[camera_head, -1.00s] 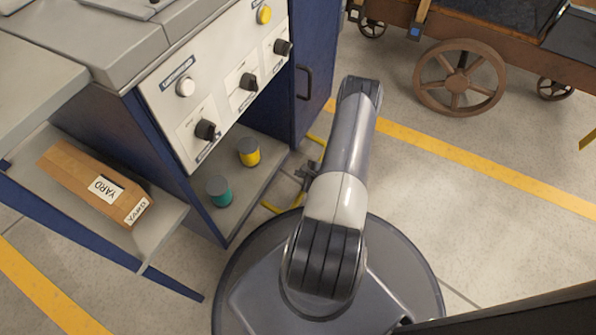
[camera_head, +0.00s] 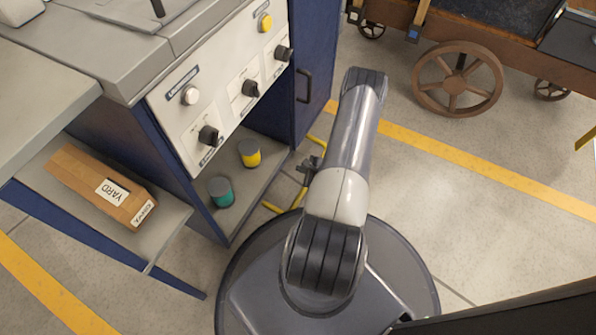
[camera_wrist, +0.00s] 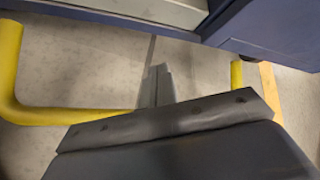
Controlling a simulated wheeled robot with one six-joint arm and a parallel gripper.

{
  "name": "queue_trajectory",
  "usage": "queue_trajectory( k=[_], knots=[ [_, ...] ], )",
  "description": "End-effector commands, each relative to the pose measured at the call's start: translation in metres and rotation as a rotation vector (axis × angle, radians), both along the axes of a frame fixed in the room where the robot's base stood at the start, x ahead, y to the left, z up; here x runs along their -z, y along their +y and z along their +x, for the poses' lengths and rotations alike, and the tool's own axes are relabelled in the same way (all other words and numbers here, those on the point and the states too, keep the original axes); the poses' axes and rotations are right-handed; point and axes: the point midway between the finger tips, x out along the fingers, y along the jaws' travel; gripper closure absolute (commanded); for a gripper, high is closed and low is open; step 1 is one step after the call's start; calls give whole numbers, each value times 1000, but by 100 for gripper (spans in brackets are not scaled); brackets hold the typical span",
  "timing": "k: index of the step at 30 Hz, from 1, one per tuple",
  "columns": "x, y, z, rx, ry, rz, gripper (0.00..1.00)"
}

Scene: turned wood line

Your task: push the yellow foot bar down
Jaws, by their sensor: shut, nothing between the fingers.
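The yellow foot bar (camera_wrist: 70,116) is a bent tube low over the floor in the wrist view. Its left arm and long front run show, and its right arm shows beyond my gripper. In the head view only short pieces of the bar (camera_head: 272,207) show at the cabinet's foot, the rest hidden by my arm. My gripper (camera_wrist: 158,72) is shut and empty. Its fingers cross in front of the bar's front run in the wrist view; I cannot tell if they touch it. In the head view the gripper (camera_head: 311,165) shows small beside my arm, near the bar.
A blue and grey machine cabinet (camera_head: 215,95) with knobs and buttons stands at left. Its low shelf holds a green can (camera_head: 221,192) and a yellow can (camera_head: 249,154). A wooden block (camera_head: 100,187) lies on a side shelf. A wheeled cart (camera_head: 457,79) stands at the back right.

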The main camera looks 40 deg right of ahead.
Motion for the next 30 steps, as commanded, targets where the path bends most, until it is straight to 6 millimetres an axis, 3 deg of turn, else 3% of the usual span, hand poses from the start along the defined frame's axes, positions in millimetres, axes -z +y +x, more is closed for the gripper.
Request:
queue_trajectory(
  k=[8, 22, 30],
  knots=[
    [-5, 0, 0, 0, 0, 0, 100],
    [-49, -2, -6, 0, 0, 0, 100],
    [-49, -3, -6, -1, 0, -1, 100]
  ],
)
